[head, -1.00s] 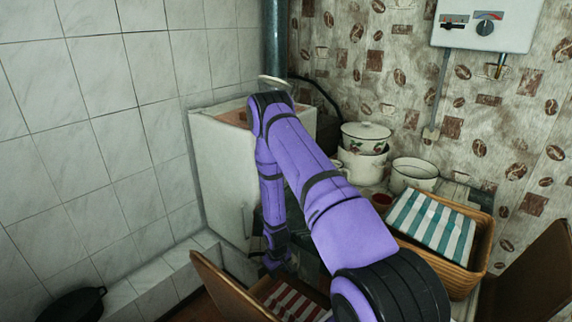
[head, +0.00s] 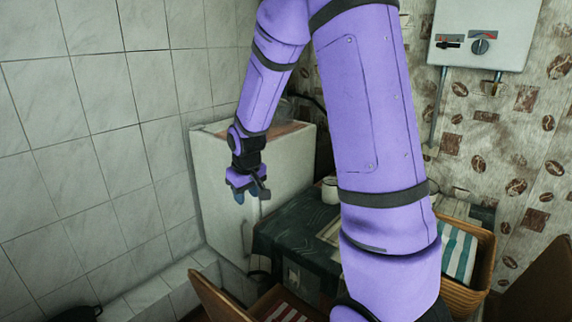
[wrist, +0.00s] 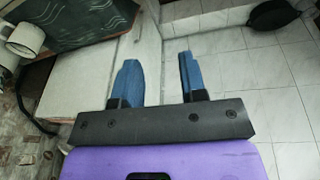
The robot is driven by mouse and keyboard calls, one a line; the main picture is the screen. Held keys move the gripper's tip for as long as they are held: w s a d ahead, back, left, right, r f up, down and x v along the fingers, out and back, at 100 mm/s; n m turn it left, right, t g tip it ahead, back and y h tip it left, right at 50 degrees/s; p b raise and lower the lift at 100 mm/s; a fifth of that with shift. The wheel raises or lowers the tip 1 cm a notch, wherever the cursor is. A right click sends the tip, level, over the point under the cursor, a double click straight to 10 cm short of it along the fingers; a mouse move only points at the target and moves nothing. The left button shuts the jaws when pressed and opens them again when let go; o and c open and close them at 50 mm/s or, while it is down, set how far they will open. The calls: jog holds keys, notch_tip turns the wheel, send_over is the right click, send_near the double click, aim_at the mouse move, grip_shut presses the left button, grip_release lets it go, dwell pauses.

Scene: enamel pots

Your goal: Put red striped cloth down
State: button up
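The red striped cloth (head: 287,312) lies on the seat of a brown chair at the bottom of the head view. Only part of it shows, cut off by the picture edge and beside my arm. My gripper (head: 251,194) hangs well above and to the left of the cloth, in front of the white cabinet. In the wrist view its two blue fingers (wrist: 157,70) stand apart with nothing between them. The cloth cannot be made out in the wrist view.
A dark patterned table (head: 290,240) stands right of the white cabinet (head: 220,185), with a white mug (head: 330,190) on it. A wicker basket (head: 482,268) holds a green striped cloth (head: 458,252). The chair back (head: 218,298) rises below my gripper. A black pan (head: 80,314) is low left.

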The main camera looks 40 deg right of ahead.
jog(key=s+a+r+t, duration=0.1)
jog(key=s+a+r, duration=0.2)
jog(key=s+r, duration=0.35)
jog(key=s+a+r+t, duration=0.1)
jog(key=s+a+r, duration=0.2)
jog(key=s+r, duration=0.35)
jog(key=s+a+r, duration=0.1)
jog(key=s+r, duration=0.2)
jog(key=s, duration=0.3)
jog(key=s+a+r+y, duration=0.1)
jog(key=s+a+r, duration=0.1)
jog(key=s+r, duration=0.2)
jog(key=shift+s+a+r+t, duration=0.25)
jog(key=shift+s+t, duration=0.05)
jog(key=shift+s, duration=1.45)
jog(key=shift+c, duration=0.2)
